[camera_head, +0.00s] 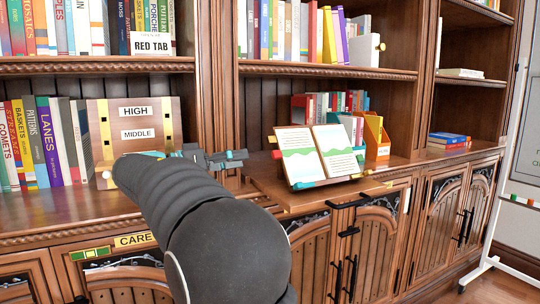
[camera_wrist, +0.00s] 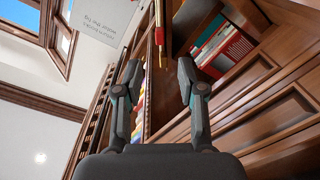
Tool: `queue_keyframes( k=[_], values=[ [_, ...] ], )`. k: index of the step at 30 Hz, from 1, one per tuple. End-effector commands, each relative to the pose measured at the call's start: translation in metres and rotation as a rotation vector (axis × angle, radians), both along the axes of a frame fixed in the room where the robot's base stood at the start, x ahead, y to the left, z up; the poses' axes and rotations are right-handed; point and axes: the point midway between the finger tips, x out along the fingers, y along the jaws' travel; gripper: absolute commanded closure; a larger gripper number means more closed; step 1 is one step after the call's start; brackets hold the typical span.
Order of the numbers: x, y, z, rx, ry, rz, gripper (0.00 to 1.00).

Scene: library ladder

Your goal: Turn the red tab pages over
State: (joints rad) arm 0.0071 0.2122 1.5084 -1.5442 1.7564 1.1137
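An open book (camera_head: 318,152) with green-and-white illustrated pages leans on a stand on the wooden counter, right of centre in the head view. A small red tab (camera_head: 276,154) sticks out at the book's left edge. A card reading "RED TAB" (camera_head: 151,43) stands on the upper left shelf. My gripper (camera_head: 238,158) is left of the book, apart from it, with my arm reaching in from below. In the wrist view my gripper (camera_wrist: 160,66) has its two fingers spread with nothing held between them. I cannot clearly identify the book in the wrist view.
A wooden box labelled "HIGH" and "MIDDLE" (camera_head: 137,125) stands left of my gripper. An orange holder (camera_head: 376,138) stands right of the book. Blue books (camera_head: 449,138) lie farther right. Shelves of books rise behind; cabinet doors (camera_head: 352,250) lie below. Bare counter (camera_head: 400,163) shows right of the book.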

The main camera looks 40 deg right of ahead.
Motion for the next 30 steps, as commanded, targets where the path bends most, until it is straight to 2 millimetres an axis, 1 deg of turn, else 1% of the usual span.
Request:
queue_keyframes(
  k=[1, 9, 15, 21, 29, 30],
  values=[
    [-0.003, -0.011, 0.001, 0.001, 0.0, -0.004, 0.6],
    [-0.013, -0.059, 0.001, 0.001, 0.001, -0.003, 0.6],
    [-0.017, -0.084, 0.0, 0.001, 0.001, -0.001, 0.6],
    [-0.019, -0.093, 0.0, 0.002, 0.001, 0.0, 0.6],
    [-0.019, -0.094, 0.0, 0.001, 0.001, 0.002, 0.6],
    [-0.019, -0.094, 0.0, 0.001, 0.001, 0.002, 0.7]
  ],
)
